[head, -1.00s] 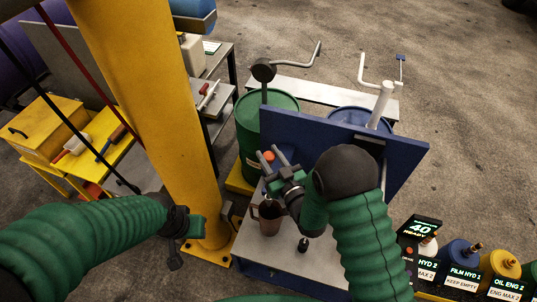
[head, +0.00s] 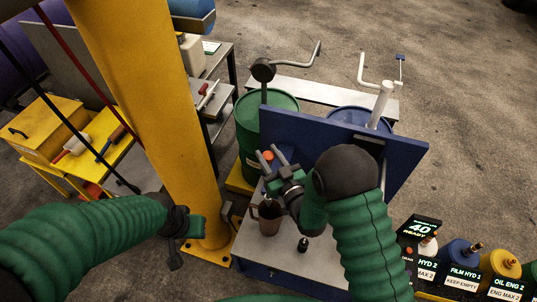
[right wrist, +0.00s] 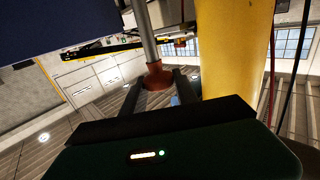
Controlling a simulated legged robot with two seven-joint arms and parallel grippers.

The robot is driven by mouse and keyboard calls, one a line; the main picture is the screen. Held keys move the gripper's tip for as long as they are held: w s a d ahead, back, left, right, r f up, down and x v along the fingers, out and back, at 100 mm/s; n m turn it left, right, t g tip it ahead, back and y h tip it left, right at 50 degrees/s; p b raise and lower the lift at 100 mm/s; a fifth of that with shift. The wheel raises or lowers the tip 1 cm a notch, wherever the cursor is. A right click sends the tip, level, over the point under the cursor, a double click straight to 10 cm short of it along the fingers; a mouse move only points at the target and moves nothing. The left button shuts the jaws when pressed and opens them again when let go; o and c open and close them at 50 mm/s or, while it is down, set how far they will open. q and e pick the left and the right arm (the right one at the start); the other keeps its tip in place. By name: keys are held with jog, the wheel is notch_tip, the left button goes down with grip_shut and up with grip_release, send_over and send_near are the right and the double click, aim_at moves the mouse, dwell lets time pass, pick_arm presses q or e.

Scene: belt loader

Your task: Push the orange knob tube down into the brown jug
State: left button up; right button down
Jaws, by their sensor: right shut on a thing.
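The orange knob (head: 268,155) shows between the fingertips of my right gripper (head: 269,154) in the head view. In the right wrist view the knob (right wrist: 158,76) sits between the two dark fingers, with a grey tube (right wrist: 147,32) running from it. My right gripper is shut on the knob tube. The brown jug (head: 270,220) stands upright on the grey bench, its handle to the left. Part of its rim is behind my right gripper, so I cannot tell whether the tube's end is in it. My left gripper (head: 180,224) hangs near the yellow post; its jaw opening is unclear.
A blue upright panel (head: 340,140) stands behind my right arm. A green drum (head: 268,105) stands beyond it. The yellow post (head: 150,100) rises left of the bench (head: 290,262). A small dark bottle (head: 303,245) stands on the bench. Labelled containers (head: 458,252) stand at lower right.

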jog(key=shift+w+r, duration=0.1)
notch_tip(320, 180, down, 21)
jog(key=b, duration=1.9)
jog(key=shift+f, duration=0.2)
jog(key=c, duration=1.3)
grip_release()
jog(key=o, duration=0.4)
jog(key=shift+w+a+f, duration=0.1)
jog(key=shift+w+f, duration=0.05)
jog(key=shift+f, duration=0.05)
jog(key=shift+r, duration=0.1)
